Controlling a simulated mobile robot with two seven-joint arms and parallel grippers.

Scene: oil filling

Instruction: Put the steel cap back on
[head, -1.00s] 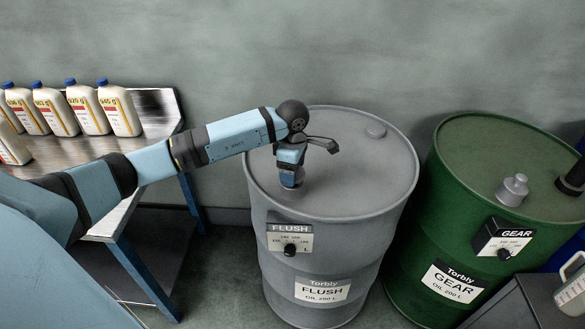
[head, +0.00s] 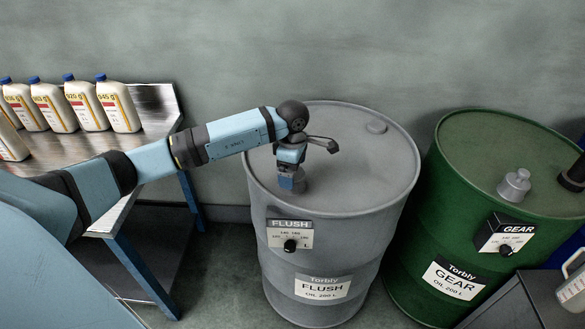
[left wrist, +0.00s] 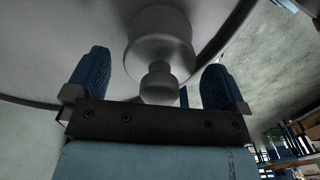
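A steel cap (left wrist: 160,50) with a narrower knob sits on top of the grey FLUSH drum (head: 345,160), near the left part of its rim. It shows large in the left wrist view; in the head view my gripper mostly hides it. My left gripper (head: 292,182) points down over it. In the left wrist view the two blue fingers of the gripper (left wrist: 156,82) are apart, one on each side of the knob, with gaps showing. The gripper is open. How the cap seats in the opening is hidden. My right gripper is not in view.
A green GEAR drum (head: 480,150) stands to the right, with another steel cap (head: 514,186) on its top. A metal table (head: 155,105) with several white bottles (head: 118,104) stands at the left.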

